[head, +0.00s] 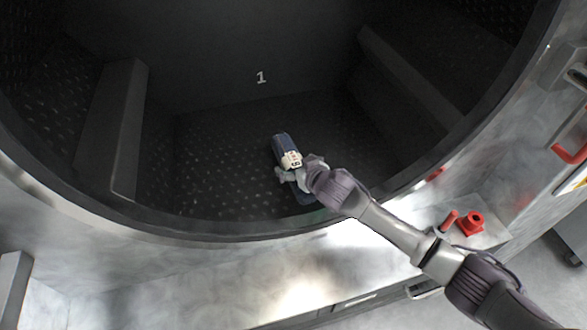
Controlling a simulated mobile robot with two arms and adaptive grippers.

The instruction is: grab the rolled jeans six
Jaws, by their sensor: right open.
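The rolled jeans six (283,146) are a dark blue roll with a white tag reading 6. They lie on the dark dimpled floor of the washer drum (215,150), near its front. My right gripper (283,174) is open at the near end of the roll, just below the tag. The gripper and wrist cover part of the roll; a bit of dark blue shows below the wrist. I cannot tell whether the fingers touch the cloth. My left gripper is not in view.
The round metal door rim (150,229) curves below and to the right of the drum. Raised ribs stand at left (112,128) and right (405,80) inside. The drum floor left of the roll is clear.

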